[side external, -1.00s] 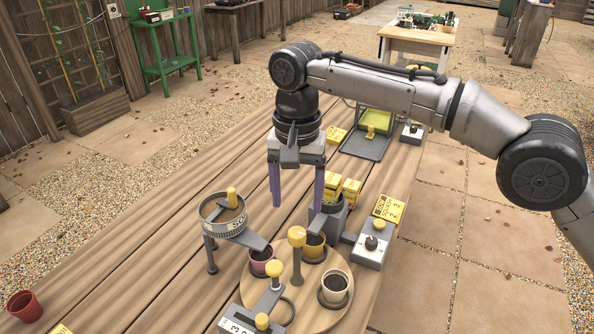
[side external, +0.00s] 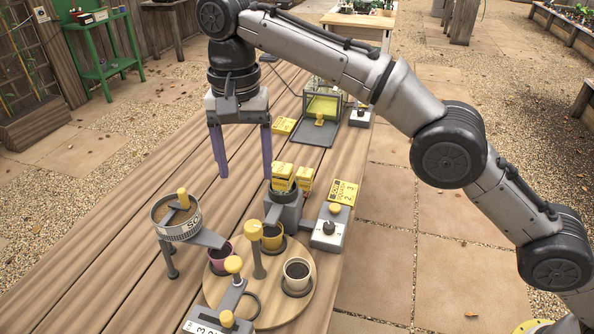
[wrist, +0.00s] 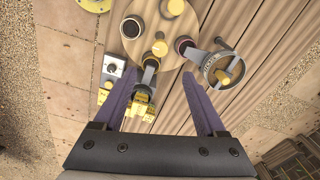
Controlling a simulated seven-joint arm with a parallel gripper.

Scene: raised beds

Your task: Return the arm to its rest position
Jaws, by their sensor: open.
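My gripper (side external: 243,151) has two purple fingers spread apart with nothing between them. It hangs pointing down above the wooden table (side external: 110,245), behind the soil hopper and left of the grey seed holder. In the wrist view the open fingers (wrist: 163,112) frame the bare planks and the yellow seed packets. My arm reaches in from the right, with the wrist raised above the table.
Below stand a round turntable (side external: 318,300) with pink, yellow and cream pots, a soil hopper (side external: 176,217), a grey holder with yellow packets (side external: 283,213), and a dial box (side external: 331,229). A clear-sided yellow box (side external: 322,105) stands farther back. Planks at left are clear.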

